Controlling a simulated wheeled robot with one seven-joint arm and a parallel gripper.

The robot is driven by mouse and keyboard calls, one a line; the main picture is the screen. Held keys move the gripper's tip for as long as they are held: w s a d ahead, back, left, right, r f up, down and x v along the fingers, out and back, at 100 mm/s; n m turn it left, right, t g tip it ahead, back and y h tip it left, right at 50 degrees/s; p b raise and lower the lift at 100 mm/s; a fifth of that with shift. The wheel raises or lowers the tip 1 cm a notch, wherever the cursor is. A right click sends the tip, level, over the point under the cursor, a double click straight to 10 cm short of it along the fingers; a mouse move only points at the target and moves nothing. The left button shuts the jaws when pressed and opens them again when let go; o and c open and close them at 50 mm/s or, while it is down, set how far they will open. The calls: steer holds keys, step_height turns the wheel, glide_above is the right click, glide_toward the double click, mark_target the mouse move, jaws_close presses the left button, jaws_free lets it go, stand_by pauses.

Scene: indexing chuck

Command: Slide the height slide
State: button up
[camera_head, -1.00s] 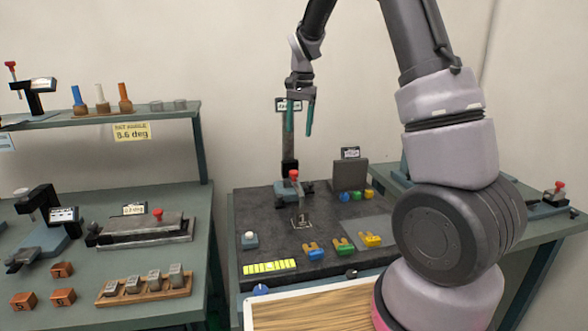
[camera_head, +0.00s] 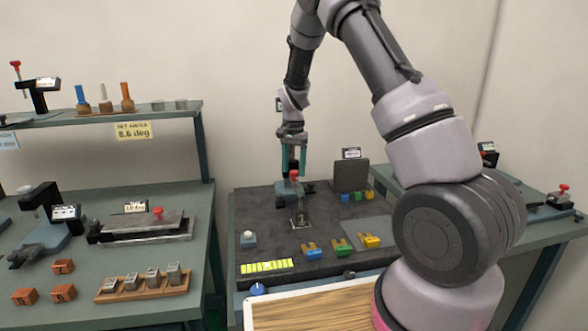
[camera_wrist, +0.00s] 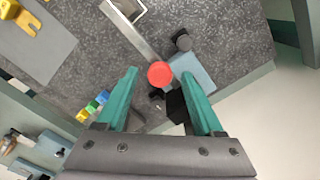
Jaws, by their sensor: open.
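The height slide is a dark upright post with a black carriage and a red knob (camera_head: 294,174), standing at the back of the dark grey bench plate. In the head view most of the post is hidden behind my gripper (camera_head: 293,172). My gripper is open, points down, and its teal fingers are level with the black carriage, close around or just behind the knob. In the wrist view the red knob (camera_wrist: 160,74) shows just beyond and between the open fingertips (camera_wrist: 163,85). I cannot tell whether the fingers touch anything.
A dark upright block (camera_head: 350,176) with a label stands right of the slide. Blue, green and yellow clamps (camera_head: 342,244) lie on the front of the plate. A white button (camera_head: 248,238) is at left. A side bench (camera_head: 150,255) holds other fixtures. The plate's middle is mostly clear.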

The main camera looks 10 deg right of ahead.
steer(key=shift+f, duration=0.3)
jaws_close()
stand_by(1.3)
